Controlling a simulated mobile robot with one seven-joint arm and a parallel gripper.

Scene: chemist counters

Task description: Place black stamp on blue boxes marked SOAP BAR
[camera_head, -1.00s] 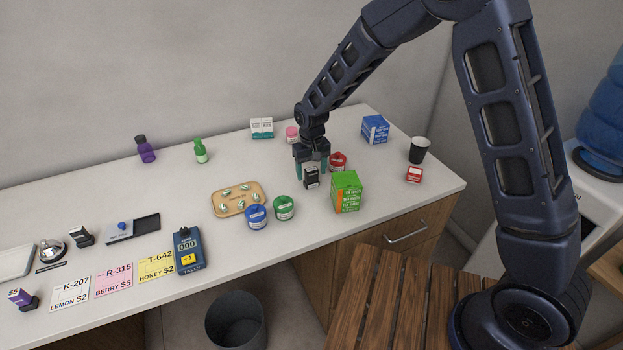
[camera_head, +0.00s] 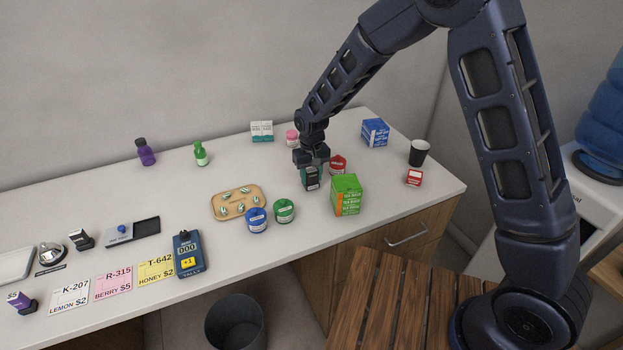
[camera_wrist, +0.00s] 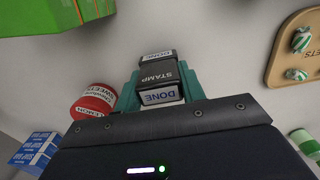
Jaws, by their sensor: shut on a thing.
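The black stamp (camera_head: 311,178) stands on the counter left of the green tea box. In the wrist view the stamp (camera_wrist: 160,76) reads "STAMP" and "DONE" and sits between the teal fingers. My gripper (camera_head: 312,172) is shut on it, pointing down. In the wrist view my gripper (camera_wrist: 158,92) has a finger on each side of the stamp. A blue box (camera_head: 375,132) stands at the back right of the counter. Its lettering is too small to read in the head view. Blue boxes (camera_wrist: 34,150) also show at the lower left of the wrist view.
The green tea box (camera_head: 346,195) and red tin (camera_head: 337,164) stand close to my gripper. Blue (camera_head: 256,220) and green (camera_head: 284,211) jars and a wooden tray (camera_head: 238,203) lie to the left.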

